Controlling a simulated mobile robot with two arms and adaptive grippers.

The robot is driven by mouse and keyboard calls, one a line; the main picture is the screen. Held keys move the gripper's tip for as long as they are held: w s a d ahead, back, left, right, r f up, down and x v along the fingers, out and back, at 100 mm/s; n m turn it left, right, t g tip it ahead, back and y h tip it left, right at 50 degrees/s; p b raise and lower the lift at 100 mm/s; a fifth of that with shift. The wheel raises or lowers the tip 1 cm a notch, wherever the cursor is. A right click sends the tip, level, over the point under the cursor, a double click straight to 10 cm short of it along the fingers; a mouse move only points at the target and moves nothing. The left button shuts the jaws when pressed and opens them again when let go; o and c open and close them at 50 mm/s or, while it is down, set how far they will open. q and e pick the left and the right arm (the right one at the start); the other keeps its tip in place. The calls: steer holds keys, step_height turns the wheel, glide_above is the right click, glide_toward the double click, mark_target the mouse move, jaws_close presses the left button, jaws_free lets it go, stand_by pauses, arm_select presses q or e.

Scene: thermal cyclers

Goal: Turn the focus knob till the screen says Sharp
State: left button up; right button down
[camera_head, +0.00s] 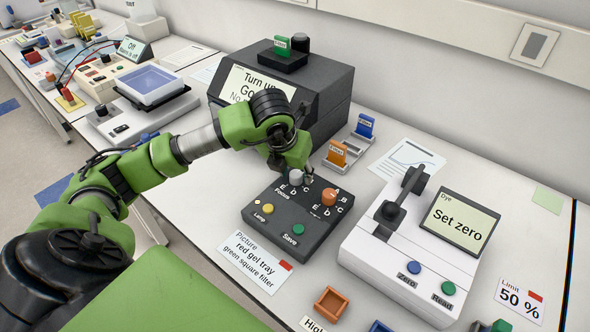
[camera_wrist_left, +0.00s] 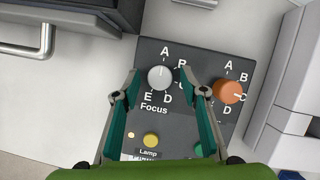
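The grey focus knob (camera_wrist_left: 159,77), labelled Focus with letters A to E, sits on a dark control box (camera_head: 262,219). It also shows in the head view (camera_head: 295,177). My left gripper (camera_wrist_left: 160,80) is open, pointing down over the box, with its fingertips on either side of the knob. I cannot tell whether they touch it. The screen (camera_head: 252,83) stands on the dark instrument behind. My right gripper is out of view.
An orange knob (camera_wrist_left: 228,91) sits close to the right finger. A yellow Lamp button (camera_wrist_left: 150,140) and green Save button (camera_head: 297,229) are on the same box. A white device (camera_head: 400,255) reading "Set zero" stands to the right. Orange and blue holders (camera_head: 337,155) stand behind.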

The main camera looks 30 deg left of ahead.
arm_select(q)
steer(key=shift+w+f, duration=0.1)
steer(key=shift+f, duration=0.1)
steer(key=shift+c, duration=0.3)
steer(key=c, duration=1)
steer(key=shift+c, duration=0.2)
